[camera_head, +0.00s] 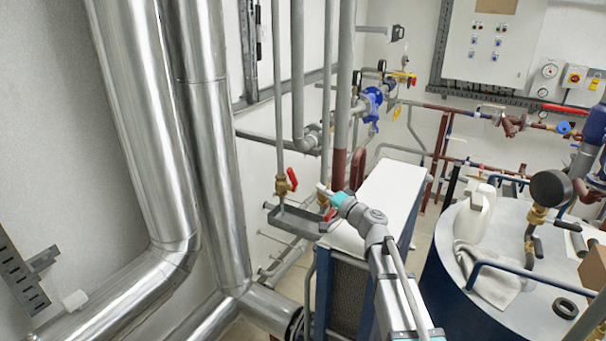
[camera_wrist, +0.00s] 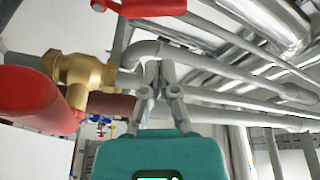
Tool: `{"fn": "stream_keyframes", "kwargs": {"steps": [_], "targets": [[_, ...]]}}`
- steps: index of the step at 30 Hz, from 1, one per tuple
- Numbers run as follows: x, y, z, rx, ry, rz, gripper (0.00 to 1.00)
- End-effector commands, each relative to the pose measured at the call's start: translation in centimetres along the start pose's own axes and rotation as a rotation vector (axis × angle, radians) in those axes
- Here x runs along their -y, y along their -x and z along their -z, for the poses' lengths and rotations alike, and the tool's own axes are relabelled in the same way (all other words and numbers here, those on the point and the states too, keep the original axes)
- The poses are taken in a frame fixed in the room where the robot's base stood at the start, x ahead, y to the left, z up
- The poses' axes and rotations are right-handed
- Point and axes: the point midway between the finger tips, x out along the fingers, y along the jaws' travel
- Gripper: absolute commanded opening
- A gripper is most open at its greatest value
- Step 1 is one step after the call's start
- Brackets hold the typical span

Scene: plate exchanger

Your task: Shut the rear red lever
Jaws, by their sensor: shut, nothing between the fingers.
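Two red levers are in the head view. One red lever (camera_head: 292,178) stands upright on a brass valve (camera_head: 282,187) on a thin grey vertical pipe. The other red lever (camera_head: 330,214) is lower and farther right, partly hidden by my gripper (camera_head: 322,190). I cannot tell for sure which is the rear one. In the wrist view a large red lever (camera_wrist: 38,98) on a brass valve (camera_wrist: 82,76) lies close at the left. Another red lever (camera_wrist: 150,7) is cut off at the top. My gripper (camera_wrist: 160,68) is shut and empty between them, apart from the large lever.
A grey bracket (camera_head: 292,222) runs below the valves. Large silver pipes (camera_head: 150,150) fill the left. A white-topped unit (camera_head: 385,195) stands under my arm.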

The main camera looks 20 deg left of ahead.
Motion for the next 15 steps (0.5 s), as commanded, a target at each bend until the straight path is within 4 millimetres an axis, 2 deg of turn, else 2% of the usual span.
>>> {"fn": "stream_keyframes", "kwargs": {"steps": [15], "targets": [[0.23,-0.76,-0.24,-0.003,-0.013,0.012,0.00]]}}
